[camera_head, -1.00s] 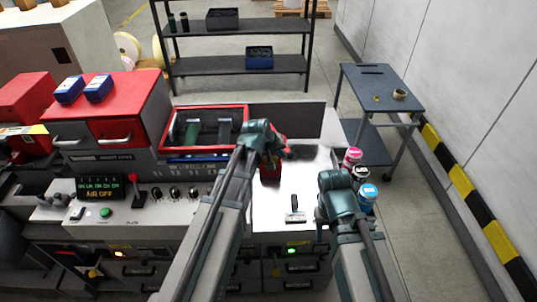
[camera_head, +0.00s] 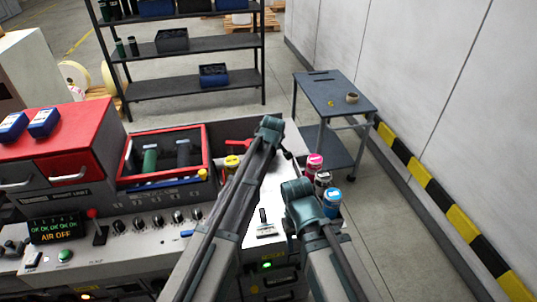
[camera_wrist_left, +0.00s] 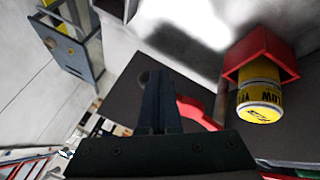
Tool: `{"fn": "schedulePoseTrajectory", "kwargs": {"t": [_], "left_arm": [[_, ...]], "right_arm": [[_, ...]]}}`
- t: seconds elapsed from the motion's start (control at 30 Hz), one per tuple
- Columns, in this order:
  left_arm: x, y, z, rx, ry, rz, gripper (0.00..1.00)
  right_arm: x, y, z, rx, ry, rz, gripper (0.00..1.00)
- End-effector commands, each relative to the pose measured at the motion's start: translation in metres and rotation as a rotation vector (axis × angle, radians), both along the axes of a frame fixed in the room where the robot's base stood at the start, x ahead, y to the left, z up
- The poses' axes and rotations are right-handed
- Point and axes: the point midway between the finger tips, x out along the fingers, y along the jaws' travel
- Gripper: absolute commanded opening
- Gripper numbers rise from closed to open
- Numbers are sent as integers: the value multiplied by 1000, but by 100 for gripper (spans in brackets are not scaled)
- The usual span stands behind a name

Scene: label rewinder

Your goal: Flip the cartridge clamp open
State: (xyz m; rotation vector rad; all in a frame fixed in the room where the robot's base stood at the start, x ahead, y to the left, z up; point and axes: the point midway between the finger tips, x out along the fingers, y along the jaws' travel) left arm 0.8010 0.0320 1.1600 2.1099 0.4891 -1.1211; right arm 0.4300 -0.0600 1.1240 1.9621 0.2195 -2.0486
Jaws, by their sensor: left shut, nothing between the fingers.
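The yellow cartridge (camera_head: 231,164) shows left of my left arm in the head view. In the left wrist view the cartridge (camera_wrist_left: 259,98) sits in a red square holder (camera_wrist_left: 262,55). A red lever, apparently the clamp (camera_head: 238,143), sticks out beside it; its curved red part (camera_wrist_left: 198,112) shows just right of my left fingers in the wrist view, partly hidden by them. My left gripper (camera_wrist_left: 158,78) is shut and empty beside this red part; I cannot tell if they touch. My right wrist is over the white worktop, its fingers mostly hidden.
Pink, white and blue-capped containers (camera_head: 331,202) stand by the worktop's right edge, close to my right wrist. A red-rimmed bin (camera_head: 163,158) lies left of the cartridge. A scraper-like tool (camera_head: 265,226) lies on the worktop. A grey cart (camera_head: 336,95) stands behind.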

Motion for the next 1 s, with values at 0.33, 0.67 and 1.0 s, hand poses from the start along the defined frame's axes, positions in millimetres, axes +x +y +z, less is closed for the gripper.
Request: {"fn": "schedulePoseTrajectory", "kwargs": {"t": [0.33,0.67,1.0], "left_arm": [[21,-5,0,-1,0,-2,0],[26,-5,1,-1,-5,-2,0],[26,-5,2,0,-6,-2,0]], "right_arm": [[0,0,0,0,0,0,50],[0,0,0,0,0,0,50],[0,0,2,0,0,0,50]]}}
